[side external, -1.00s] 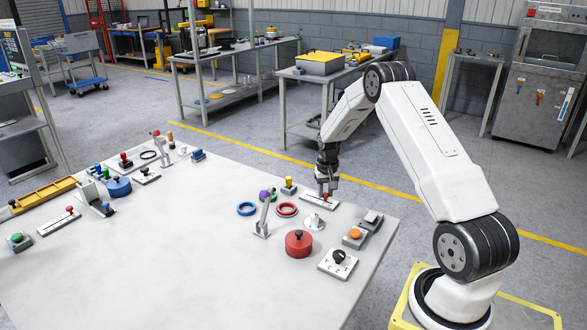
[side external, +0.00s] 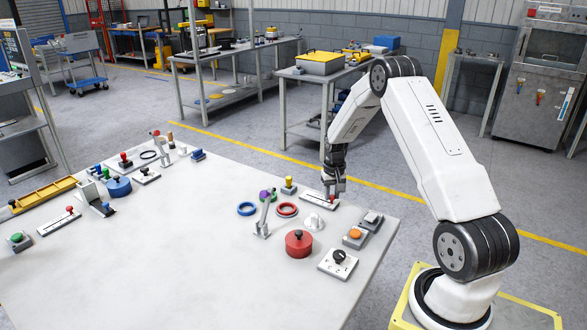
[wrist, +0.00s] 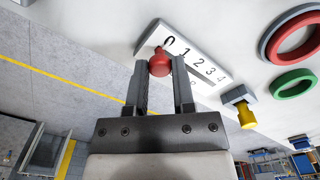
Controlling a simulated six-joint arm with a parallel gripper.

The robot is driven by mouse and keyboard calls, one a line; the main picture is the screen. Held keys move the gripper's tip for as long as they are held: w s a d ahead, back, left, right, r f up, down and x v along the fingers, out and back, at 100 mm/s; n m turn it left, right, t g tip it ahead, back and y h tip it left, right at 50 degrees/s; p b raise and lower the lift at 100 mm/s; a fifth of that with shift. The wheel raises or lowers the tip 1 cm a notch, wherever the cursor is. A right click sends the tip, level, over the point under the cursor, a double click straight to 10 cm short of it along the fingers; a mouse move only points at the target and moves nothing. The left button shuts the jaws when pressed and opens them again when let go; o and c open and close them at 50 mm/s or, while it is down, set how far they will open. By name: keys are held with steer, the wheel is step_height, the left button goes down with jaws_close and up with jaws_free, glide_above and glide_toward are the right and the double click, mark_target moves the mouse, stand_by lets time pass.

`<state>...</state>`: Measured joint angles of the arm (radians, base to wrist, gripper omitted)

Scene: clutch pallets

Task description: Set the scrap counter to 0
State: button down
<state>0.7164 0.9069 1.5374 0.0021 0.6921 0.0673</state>
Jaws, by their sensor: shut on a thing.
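The counter is a white slider plate (side external: 314,199) on the right part of the table, with a row of digits 0 to 4 in the wrist view (wrist: 205,62). Its red ball knob (wrist: 159,63) stands at the 0 end of the row, beside the 0. My gripper (wrist: 160,68) is shut on the red knob, one finger on each side. In the side view my gripper (side external: 334,193) is low over the right end of the plate, and the fingers partly hide the knob there.
A similar red-knobbed slider (side external: 59,221) lies far left. The table's middle is clear.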

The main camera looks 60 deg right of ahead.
mark_target(333, 197)
steer(key=shift+s, duration=0.3)
steer(key=shift+c, duration=2.3)
jaws_free()
steer(key=shift+w+r, duration=0.1)
steer(key=shift+r, duration=3.8)
